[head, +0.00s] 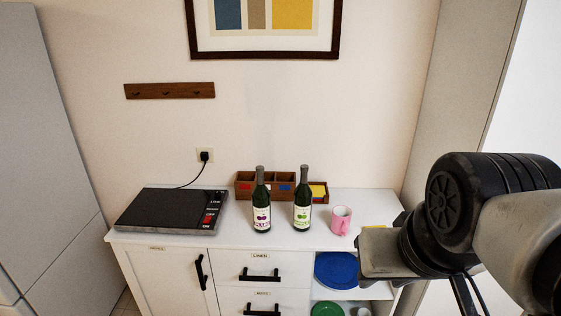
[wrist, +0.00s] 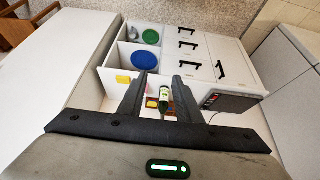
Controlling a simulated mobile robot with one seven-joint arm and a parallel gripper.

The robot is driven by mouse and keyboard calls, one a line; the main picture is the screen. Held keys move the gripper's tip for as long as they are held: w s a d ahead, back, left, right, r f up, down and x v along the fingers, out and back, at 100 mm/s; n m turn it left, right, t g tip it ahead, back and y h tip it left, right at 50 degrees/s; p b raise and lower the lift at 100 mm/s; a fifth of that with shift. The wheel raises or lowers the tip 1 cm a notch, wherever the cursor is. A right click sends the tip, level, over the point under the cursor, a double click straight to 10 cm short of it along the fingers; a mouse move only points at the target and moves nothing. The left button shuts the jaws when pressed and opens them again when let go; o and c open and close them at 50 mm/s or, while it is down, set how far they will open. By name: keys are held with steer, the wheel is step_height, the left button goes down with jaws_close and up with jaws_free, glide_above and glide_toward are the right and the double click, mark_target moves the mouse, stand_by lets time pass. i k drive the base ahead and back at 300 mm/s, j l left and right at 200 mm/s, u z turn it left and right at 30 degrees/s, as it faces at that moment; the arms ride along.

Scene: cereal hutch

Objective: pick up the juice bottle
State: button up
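Two dark green bottles stand upright side by side on the white hutch top (head: 180,238). The left bottle (head: 261,205) has a white label with purple fruit; the right bottle (head: 302,205) has a white label with green fruit. Which one is the juice bottle I cannot tell. In the wrist view my gripper (wrist: 161,80) is open, its two black fingers apart with nothing held. A bottle with a greenish label (wrist: 164,95) shows in the gap between them, farther away. In the head view my arm is at the right, off to the side of the bottles; the fingers are not clear there.
A pink mug (head: 341,220) stands right of the bottles. A wooden organizer (head: 245,186) is behind them. A black hotplate (head: 168,209) lies at the left. A blue plate (head: 338,270) and a green dish (head: 327,310) are on open shelves below.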

mark_target(261, 195)
steer(key=i+j, duration=0.15)
steer(key=i, duration=0.3)
steer(key=i+j, duration=0.1)
steer(key=i, duration=0.3)
steer(key=i+j, duration=0.15)
steer(key=i, duration=0.3)
steer(key=j+u, duration=0.05)
